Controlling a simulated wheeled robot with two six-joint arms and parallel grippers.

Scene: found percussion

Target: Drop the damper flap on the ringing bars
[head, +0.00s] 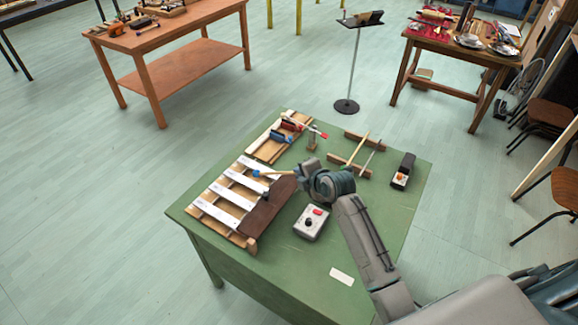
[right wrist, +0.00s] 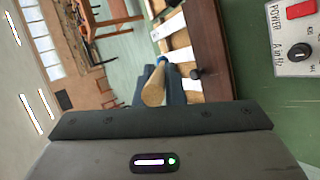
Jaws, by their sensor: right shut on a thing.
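The white bars (head: 234,196) lie in a row on a wooden frame at the left of the green table. The damper flap (head: 266,212), a dark brown board, runs along their right side; I cannot tell whether it touches them. In the right wrist view the flap (right wrist: 208,45) is at the upper middle, with a small black knob (right wrist: 196,73) near its edge. My right gripper (head: 300,176) is shut on a mallet with a wooden handle (right wrist: 153,88) and blue head (head: 256,173). The head is over the far bars, beside the flap. My left gripper is out of view.
A grey control box (head: 311,222) with a red switch stands right of the flap. Behind are red and blue clamp-like pieces (head: 291,125) and wooden rests with sticks (head: 345,167). A black case (head: 403,170) is at the right. The front of the table is mostly clear.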

